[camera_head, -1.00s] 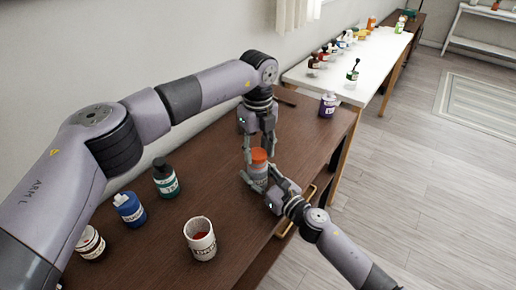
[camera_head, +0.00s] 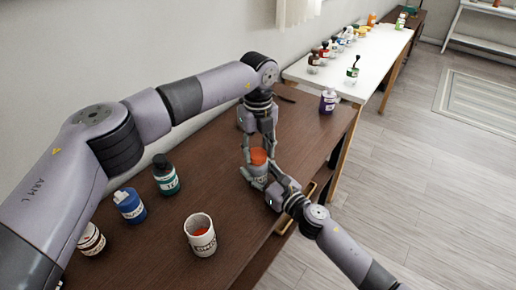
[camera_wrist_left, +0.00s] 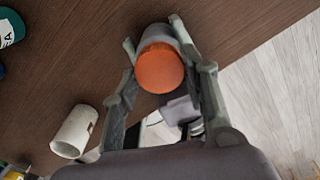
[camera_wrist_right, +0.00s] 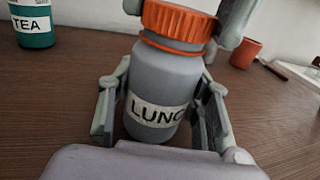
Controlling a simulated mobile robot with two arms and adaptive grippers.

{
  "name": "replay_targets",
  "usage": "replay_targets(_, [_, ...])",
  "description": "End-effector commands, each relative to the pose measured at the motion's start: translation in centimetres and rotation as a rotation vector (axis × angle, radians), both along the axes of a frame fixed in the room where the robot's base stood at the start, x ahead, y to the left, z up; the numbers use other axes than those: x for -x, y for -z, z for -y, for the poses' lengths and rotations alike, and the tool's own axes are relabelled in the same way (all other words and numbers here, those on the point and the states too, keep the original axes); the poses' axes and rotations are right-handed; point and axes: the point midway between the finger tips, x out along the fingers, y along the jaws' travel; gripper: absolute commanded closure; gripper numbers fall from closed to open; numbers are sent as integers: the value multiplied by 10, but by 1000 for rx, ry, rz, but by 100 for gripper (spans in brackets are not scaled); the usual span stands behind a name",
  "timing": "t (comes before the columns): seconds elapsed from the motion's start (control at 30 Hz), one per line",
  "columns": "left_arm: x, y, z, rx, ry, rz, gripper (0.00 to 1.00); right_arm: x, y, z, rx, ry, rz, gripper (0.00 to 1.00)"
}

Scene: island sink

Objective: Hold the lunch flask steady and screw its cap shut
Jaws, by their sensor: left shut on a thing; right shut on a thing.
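The lunch flask (camera_wrist_right: 165,85) is a grey bottle with a partly visible "LUNC" label in the right wrist view. Its ribbed orange cap (camera_wrist_right: 180,20) sits on the neck. My right gripper (camera_head: 262,181) is shut on the flask body, one finger on each side. My left gripper (camera_head: 258,152) comes from above and is shut on the cap, with fingers at opposite sides. In the left wrist view the round cap top (camera_wrist_left: 160,68) shows between the fingers and hides most of the flask.
A white table (camera_head: 370,60) beyond holds several small bottles.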

Motion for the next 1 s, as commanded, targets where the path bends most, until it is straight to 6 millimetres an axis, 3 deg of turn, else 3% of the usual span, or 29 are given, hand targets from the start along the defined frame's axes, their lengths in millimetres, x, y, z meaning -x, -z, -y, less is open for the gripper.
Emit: replay_targets(1.0, [-2, 0, -3, 0, 1902, 1, 70, 0, 1, 0, 1, 0, -1, 100])
